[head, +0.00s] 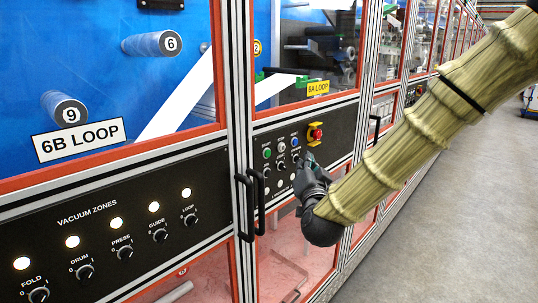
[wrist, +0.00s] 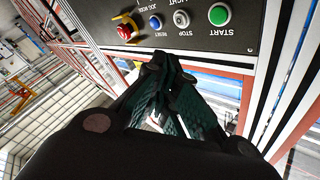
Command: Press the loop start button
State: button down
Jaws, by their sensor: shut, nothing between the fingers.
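The green START button (head: 267,153) is at the left of the upper row on a black control panel (head: 335,117) under a yellow "6A LOOP" sign (head: 318,88). In the wrist view the START button (wrist: 220,14) is at the top, its label upside down, beside the grey STOP button (wrist: 182,19) and the blue RESET button (wrist: 157,22). My gripper (head: 304,161) is shut and empty, in front of the panel, to the right of and slightly below the START button in the head view. In the wrist view its fingertips (wrist: 168,78) appear below the button row. I cannot tell how far they are from the panel.
A red emergency stop (head: 316,132) on a yellow base is at the right of the button row. Black door handles (head: 250,205) stick out left of the panel. A second panel, with vacuum zone knobs (head: 124,251), is at left. Open grey floor (head: 440,230) lies to the right.

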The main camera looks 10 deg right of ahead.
aim_at(268, 154)
jog(key=shift+w, duration=0.1)
jog(key=w+a, duration=0.5)
jog(key=w, duration=0.1)
jog(key=shift+w+a, duration=0.2)
jog(key=shift+w, duration=0.15)
jog(key=shift+w+a, duration=0.1)
jog(key=shift+w, duration=0.05)
dwell(1.5)
jog(key=shift+w+a, duration=0.2)
jog(key=shift+w+a, duration=0.3)
jog(key=shift+w, duration=0.05)
dwell(1.2)
jog(key=shift+s+d+b, duration=0.15)
jog(key=shift+b, duration=0.15)
jog(key=shift+s+d, duration=0.4)
jog(key=shift+s, duration=0.15)
